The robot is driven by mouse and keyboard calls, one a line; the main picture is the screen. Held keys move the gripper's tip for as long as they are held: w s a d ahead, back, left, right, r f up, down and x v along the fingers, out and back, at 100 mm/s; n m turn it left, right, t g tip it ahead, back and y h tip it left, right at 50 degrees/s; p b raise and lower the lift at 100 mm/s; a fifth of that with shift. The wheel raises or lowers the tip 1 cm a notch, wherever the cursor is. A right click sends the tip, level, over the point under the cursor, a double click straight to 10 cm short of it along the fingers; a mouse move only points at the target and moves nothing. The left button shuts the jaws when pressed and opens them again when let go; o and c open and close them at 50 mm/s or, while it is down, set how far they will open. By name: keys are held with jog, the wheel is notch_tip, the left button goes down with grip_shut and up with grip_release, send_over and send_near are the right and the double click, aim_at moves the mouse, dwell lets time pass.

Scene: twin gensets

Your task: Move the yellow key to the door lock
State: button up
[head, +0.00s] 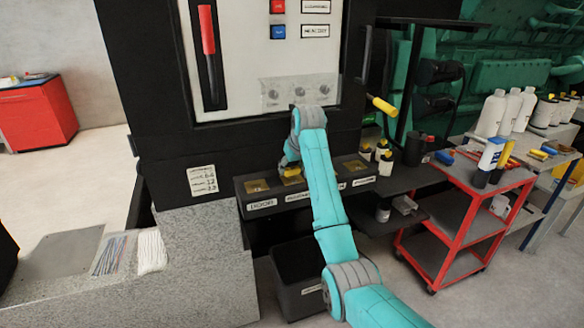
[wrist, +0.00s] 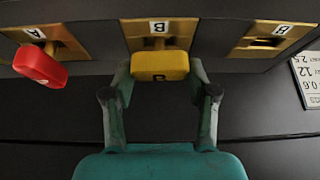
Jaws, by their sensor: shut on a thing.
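The yellow key (wrist: 160,66) is between the fingertips of my gripper (wrist: 161,76) in the wrist view. My gripper is shut on its head. The key is in front of the middle brass lock (wrist: 178,28), in line with it; its head hides how far the stem sits in the slot. In the head view my gripper (head: 291,163) is at the middle of the lock shelf. The door lock (head: 256,187), above the DOOR label, is the left one there. It is the right brass plate (wrist: 268,42) in the wrist view, its slot empty.
A red key (wrist: 40,66) sticks out of the left lock in the wrist view. A dark bin (head: 301,285) stands below the shelf. A red trolley (head: 478,185) with bottles stands to the right. A yellow-handled lever (head: 383,105) juts out above the shelf.

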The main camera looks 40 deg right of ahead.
aim_at(291, 168)
jog(key=shift+r, duration=2.55)
jog(key=shift+a, duration=0.1)
jog(key=w+a, duration=0.3)
jog(key=a, duration=0.8)
jog(key=shift+w+a, duration=0.15)
jog(key=shift+w, duration=0.05)
jog(key=shift+f, duration=0.1)
jog(key=shift+f, duration=0.95)
jog(key=shift+f, duration=1.55)
jog(key=o, duration=1.4)
jog(key=shift+c, duration=0.2)
jog(key=shift+r, duration=0.1)
